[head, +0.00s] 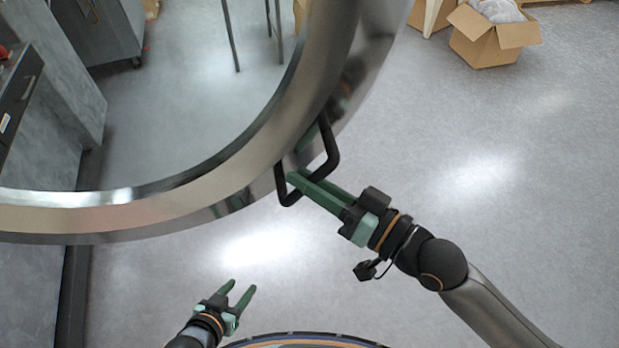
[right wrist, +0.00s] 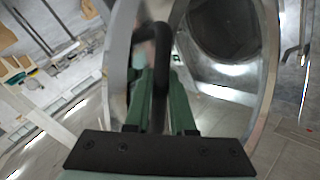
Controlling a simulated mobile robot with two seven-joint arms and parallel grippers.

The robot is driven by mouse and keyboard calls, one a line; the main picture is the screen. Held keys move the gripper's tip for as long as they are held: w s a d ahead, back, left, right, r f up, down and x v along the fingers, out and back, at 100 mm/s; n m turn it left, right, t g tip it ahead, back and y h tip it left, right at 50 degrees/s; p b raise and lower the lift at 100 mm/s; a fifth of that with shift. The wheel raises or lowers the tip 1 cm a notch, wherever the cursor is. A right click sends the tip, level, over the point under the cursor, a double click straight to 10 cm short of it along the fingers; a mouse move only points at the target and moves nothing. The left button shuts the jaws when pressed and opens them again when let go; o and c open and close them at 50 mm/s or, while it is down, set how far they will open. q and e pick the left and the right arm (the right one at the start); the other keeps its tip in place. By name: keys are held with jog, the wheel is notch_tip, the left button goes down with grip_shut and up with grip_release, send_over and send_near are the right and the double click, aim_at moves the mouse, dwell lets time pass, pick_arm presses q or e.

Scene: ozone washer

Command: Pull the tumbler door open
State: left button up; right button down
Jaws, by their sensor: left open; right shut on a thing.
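The tumbler door (head: 200,196) is a large round metal ring that fills the upper left of the head view. A black bar handle (head: 330,150) stands out from its lower right rim. My right gripper (head: 297,178) is shut on the handle, with its green fingers around the bar. In the right wrist view the black handle (right wrist: 161,65) runs between the two green fingers (right wrist: 160,100), beside the metal door rim (right wrist: 118,60). The door stands away from the machine, with floor showing through the ring. My left gripper (head: 238,297) is open and empty, low in the head view.
In the right wrist view a round dark drum opening (right wrist: 225,30) shows behind the fingers. An open cardboard box (head: 493,38) stands on the floor at the upper right. Grey cabinets (head: 60,90) stand at the left.

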jog(key=c, duration=0.8)
grip_release()
jog(key=shift+o, duration=0.2)
jog(key=shift+s+d+f, duration=0.15)
jog(key=shift+s+d, duration=0.05)
jog(key=shift+d, duration=0.1)
jog(key=b+v, duration=0.1)
jog(key=v, duration=1)
jog(key=shift+s+d, duration=0.25)
jog(key=shift+d, duration=0.05)
